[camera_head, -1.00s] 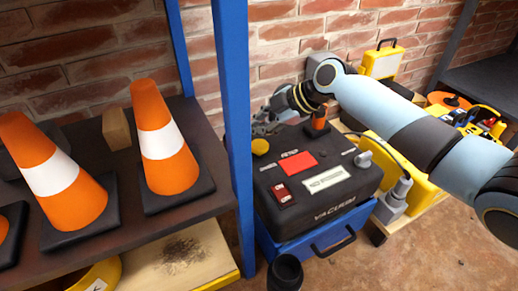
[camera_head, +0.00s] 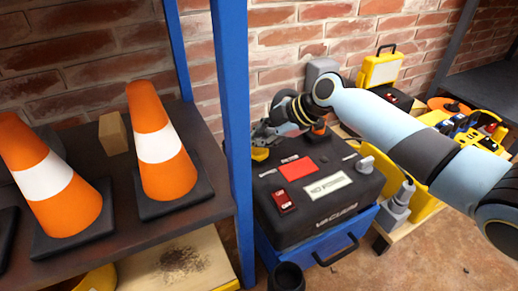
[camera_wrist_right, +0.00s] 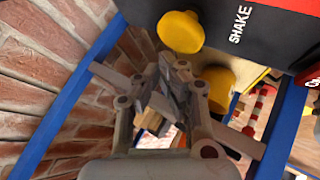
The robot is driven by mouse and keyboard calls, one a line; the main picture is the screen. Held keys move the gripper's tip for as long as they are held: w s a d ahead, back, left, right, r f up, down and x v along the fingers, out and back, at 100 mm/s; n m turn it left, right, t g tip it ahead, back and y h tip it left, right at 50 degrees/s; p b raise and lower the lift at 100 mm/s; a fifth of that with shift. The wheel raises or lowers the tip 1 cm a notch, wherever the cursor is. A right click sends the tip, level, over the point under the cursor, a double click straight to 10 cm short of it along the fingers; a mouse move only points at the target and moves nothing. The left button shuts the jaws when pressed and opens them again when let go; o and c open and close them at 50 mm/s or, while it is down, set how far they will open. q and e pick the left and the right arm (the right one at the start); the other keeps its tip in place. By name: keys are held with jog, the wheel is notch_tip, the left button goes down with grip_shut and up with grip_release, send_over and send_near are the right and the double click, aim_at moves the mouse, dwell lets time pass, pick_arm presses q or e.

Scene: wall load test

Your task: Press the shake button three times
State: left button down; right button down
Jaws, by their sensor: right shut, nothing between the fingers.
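The vacuum (camera_head: 335,203) is a black box with red patches and a white label, set on a blue base. Its yellow shake button (camera_head: 260,155) is at the left end, partly covered by my right gripper (camera_head: 262,136) in the head view. In the wrist view, the round yellow button (camera_wrist_right: 181,32) sits beside the word SHAKE (camera_wrist_right: 240,24). My right gripper (camera_wrist_right: 168,104) is shut and empty, with its fingers just below the button in that picture. I cannot tell whether they touch it. My left gripper is not in view.
A blue shelf post (camera_head: 234,140) stands close left of the button. Orange cones (camera_head: 165,155) and a wooden block (camera_head: 113,133) stand on the left shelf (camera_head: 190,210). A brick wall (camera_head: 285,45) is behind. A yellow case (camera_head: 380,68) stands at the back right.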

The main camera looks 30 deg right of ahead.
aim_at(258, 152)
jog(key=shift+f, duration=0.1)
dwell(0.7)
jog(key=shift+f+b, duration=0.35)
jog(key=shift+f+b, duration=0.75)
jog(key=shift+f, duration=0.2)
dwell(0.9)
jog(key=shift+r, duration=0.1)
jog(key=shift+r+p, duration=1)
jog(key=shift+r, duration=0.3)
jog(key=shift+r+p, duration=1.75)
jog(key=shift+r, duration=0.85)
jog(key=shift+f, duration=0.1)
